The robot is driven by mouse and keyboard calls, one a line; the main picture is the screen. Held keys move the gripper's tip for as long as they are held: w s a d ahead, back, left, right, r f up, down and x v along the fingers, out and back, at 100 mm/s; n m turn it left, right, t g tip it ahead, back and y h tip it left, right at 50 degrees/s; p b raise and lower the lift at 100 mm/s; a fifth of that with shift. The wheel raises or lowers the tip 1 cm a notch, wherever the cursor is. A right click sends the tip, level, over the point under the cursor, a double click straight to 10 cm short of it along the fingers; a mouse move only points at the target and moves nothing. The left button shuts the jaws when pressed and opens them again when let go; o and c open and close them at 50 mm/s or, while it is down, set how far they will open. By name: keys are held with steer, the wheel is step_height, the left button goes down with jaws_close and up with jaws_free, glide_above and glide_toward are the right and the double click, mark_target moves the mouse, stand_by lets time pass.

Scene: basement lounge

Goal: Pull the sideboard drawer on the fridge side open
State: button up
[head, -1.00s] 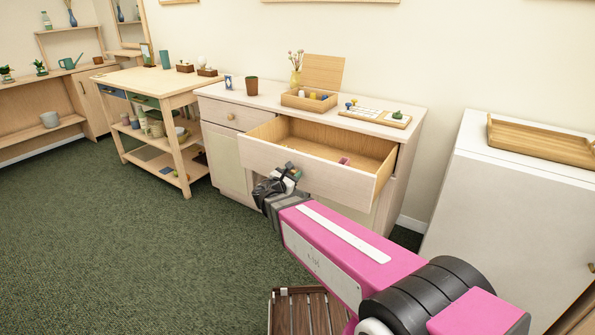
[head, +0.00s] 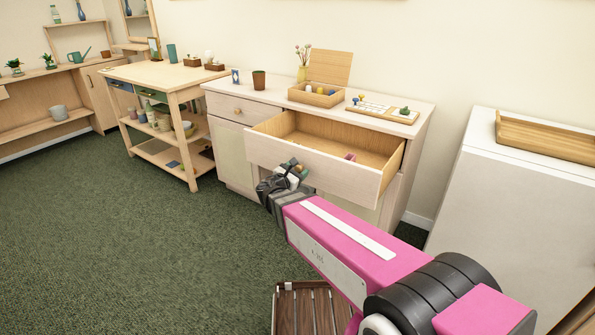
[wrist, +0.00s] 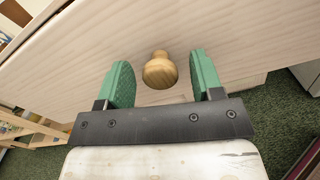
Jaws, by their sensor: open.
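The sideboard (head: 233,158) stands against the wall. Its right-hand drawer (head: 318,166), on the side of the white fridge-like cabinet (head: 520,200), is pulled well out, showing its inside and a small pink item (head: 350,157). The drawer's round wooden knob (wrist: 160,72) sits between the two green fingers of my gripper (wrist: 160,82) in the wrist view, with a gap on each side. My gripper (head: 296,170) is open at the drawer front in the head view and covers the knob there. The left drawer (head: 238,111) is shut.
A box with an open lid (head: 317,96), a brown cup (head: 259,80) and a tray with small items (head: 382,111) stand on the sideboard. A wooden trolley (head: 150,75) is at left. A slatted wooden item (head: 305,308) lies below my arm. Green carpet is clear at left.

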steer(key=v, duration=1)
steer(key=shift+s+a, duration=0.15)
steer(key=shift+s, duration=0.15)
